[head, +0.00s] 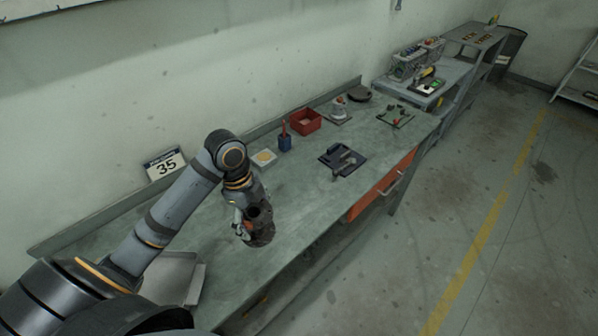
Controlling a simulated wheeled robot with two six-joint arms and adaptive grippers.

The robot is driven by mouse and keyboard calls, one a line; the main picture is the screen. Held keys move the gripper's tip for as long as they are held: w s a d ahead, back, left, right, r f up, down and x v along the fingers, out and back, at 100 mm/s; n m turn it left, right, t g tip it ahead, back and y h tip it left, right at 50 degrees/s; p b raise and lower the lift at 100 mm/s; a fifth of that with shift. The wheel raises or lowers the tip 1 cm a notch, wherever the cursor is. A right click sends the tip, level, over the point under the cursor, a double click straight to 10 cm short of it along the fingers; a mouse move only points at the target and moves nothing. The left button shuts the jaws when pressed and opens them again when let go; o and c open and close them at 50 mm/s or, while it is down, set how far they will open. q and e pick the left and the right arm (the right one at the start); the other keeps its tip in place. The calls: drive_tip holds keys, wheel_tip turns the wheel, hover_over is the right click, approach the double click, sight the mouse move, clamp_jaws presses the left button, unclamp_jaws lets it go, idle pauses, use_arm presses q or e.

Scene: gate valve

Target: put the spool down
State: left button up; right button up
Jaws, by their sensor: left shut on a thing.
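The spool (261,226), a dark brownish cylindrical part with an open top, is near the front edge of the green-grey workbench (225,262). My left gripper (246,226) is shut on the spool from its left side, with the arm reaching in from the lower left. The spool looks upright. I cannot tell whether its base touches the bench top. My right gripper is not in view.
Behind are a yellow-topped pale pad (263,157), a blue holder (285,143), a red bin (306,121) and a dark fixture (342,159). Bench around the spool is clear. A grey tray (165,276) is at lower left.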

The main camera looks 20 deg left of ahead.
use_arm(q)
drive_tip(key=shift+w, duration=0.15)
drive_tip(key=w+a+f+b, duration=0.1)
drive_tip(key=w+f, duration=0.3)
drive_tip(key=w+a+f+b, duration=0.2)
drive_tip(key=w+f, duration=0.2)
drive_tip(key=w+a+f+b, duration=0.1)
drive_tip(key=w+f, duration=0.2)
drive_tip(key=w, duration=0.1)
drive_tip(key=shift+w+a+f, duration=0.35)
drive_tip(key=shift+f, duration=0.05)
drive_tip(key=shift+w+f, duration=0.1)
drive_tip(key=shift+f, duration=0.45)
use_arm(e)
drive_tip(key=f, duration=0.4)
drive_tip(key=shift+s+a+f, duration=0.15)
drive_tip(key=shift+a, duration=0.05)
use_arm(q)
drive_tip(key=o, duration=1.6)
drive_tip(key=shift+f, duration=0.15)
drive_tip(key=shift+o, duration=0.2)
